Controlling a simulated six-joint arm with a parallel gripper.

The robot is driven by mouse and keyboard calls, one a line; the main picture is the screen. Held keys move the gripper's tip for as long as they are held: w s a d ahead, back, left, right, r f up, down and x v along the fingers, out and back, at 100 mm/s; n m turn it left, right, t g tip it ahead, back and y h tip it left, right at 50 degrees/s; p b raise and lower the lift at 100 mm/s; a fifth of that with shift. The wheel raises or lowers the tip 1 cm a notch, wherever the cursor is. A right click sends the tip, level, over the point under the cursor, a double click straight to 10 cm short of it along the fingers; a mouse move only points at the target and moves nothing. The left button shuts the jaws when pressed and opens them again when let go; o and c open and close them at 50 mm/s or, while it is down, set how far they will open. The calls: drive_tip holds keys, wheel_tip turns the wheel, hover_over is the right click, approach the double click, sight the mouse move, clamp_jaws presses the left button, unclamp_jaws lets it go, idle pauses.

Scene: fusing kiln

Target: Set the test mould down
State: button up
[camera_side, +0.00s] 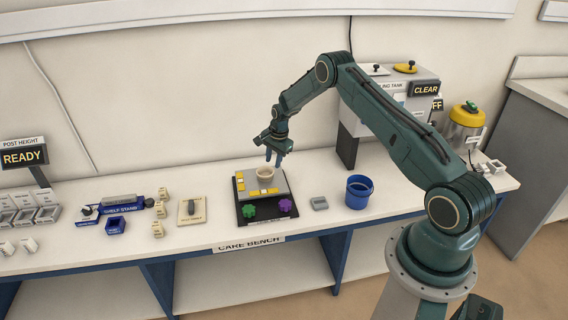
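A small beige round cup-like piece, which looks like the test mould (265,174), stands upright on a grey plate (281,184) on the bench. The plate has yellow blocks along its edges and sits on a black base (245,218) with a green knob and a purple knob. My gripper (274,159) points down just above the mould. The fingers look clear of the mould, though the exact gap is hard to judge.
A grey block (319,203) and a blue bucket (358,192) stand right of the base. A switch plate (192,211), small beige posts (161,212) and a blue shelf stand (122,205) are to the left. A tank unit (391,100) reading CLEAR stands behind my arm.

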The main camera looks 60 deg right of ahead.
drive_tip(key=r, duration=0.2)
drive_tip(key=s+r, duration=0.1)
drive_tip(key=r, duration=0.2)
drive_tip(key=shift+r, duration=0.1)
drive_tip(key=shift+r, duration=0.1)
idle(0.5)
drive_tip(key=s+a+r+n+t, duration=0.1)
drive_tip(key=s+a+r+n, duration=0.3)
drive_tip(key=r, duration=0.5)
drive_tip(key=s+a+r+n, duration=0.2)
drive_tip(key=s+a+r, duration=0.1)
drive_tip(key=a+r, duration=0.55)
drive_tip(key=s+a+r+n+t, duration=0.1)
drive_tip(key=s+a+r+n, duration=0.25)
drive_tip(key=r, duration=0.65)
drive_tip(key=s+a+r+n, duration=0.2)
drive_tip(key=s+a+r, duration=0.15)
drive_tip(key=s, duration=0.25)
drive_tip(key=s+a+r+n, duration=0.2)
drive_tip(key=s+a+r, duration=0.15)
drive_tip(key=s, duration=0.35)
drive_tip(key=s+a+f+n, duration=0.1)
drive_tip(key=s+a+n, duration=0.1)
drive_tip(key=s, duration=0.4)
drive_tip(key=s+a+f+n+t, duration=0.1)
drive_tip(key=s+a+n, duration=0.1)
drive_tip(key=s, duration=0.5)
drive_tip(key=shift+s+a+n, duration=0.15)
drive_tip(key=shift+s+n, duration=0.1)
drive_tip(key=shift+n, duration=0.4)
